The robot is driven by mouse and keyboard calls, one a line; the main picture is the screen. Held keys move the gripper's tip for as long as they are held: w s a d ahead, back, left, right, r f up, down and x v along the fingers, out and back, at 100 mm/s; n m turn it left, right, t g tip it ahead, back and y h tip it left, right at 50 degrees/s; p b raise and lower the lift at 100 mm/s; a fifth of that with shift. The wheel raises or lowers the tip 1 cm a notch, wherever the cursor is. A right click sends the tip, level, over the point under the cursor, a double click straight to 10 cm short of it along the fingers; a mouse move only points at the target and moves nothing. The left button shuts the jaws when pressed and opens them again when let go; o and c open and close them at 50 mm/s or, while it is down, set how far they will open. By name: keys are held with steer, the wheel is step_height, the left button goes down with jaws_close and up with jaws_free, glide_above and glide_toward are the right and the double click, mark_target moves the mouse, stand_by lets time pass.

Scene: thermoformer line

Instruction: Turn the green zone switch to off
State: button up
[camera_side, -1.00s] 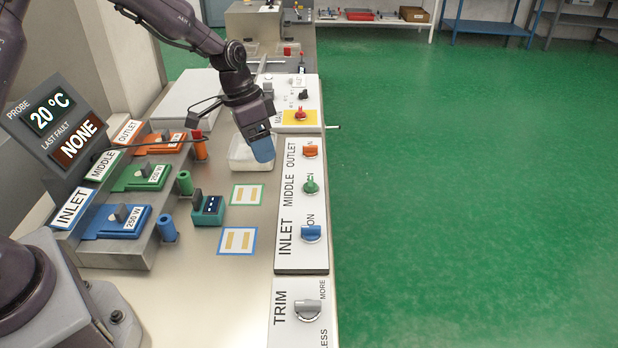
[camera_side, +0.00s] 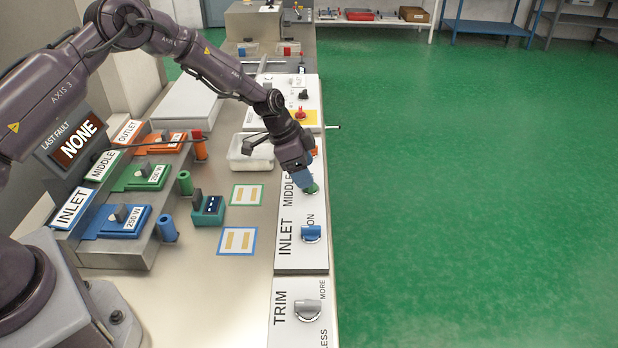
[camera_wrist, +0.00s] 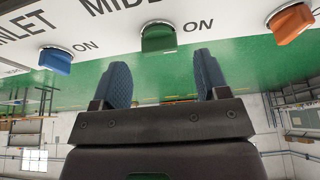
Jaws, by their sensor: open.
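The green zone switch (camera_wrist: 158,38) is a round knob on the white panel marked MIDDLE, with ON printed beside it in the wrist view. In the side view only part of the green switch (camera_side: 312,189) shows at my fingertips. My gripper (camera_side: 306,184) is over it. In the wrist view my gripper (camera_wrist: 167,75) is open, its two blue pads spread to either side of the green knob's line with nothing between them. The knob appears just beyond the fingertips; whether a pad touches it I cannot tell.
The blue switch (camera_side: 311,233) marked INLET and the orange switch (camera_wrist: 292,24) flank the green one. A grey TRIM knob (camera_side: 307,309) sits on a nearer panel. A white tray (camera_side: 240,163) stands left of the gripper. The green floor to the right is clear.

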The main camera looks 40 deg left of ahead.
steer(key=shift+x, duration=1.65)
steer(key=c, duration=0.9)
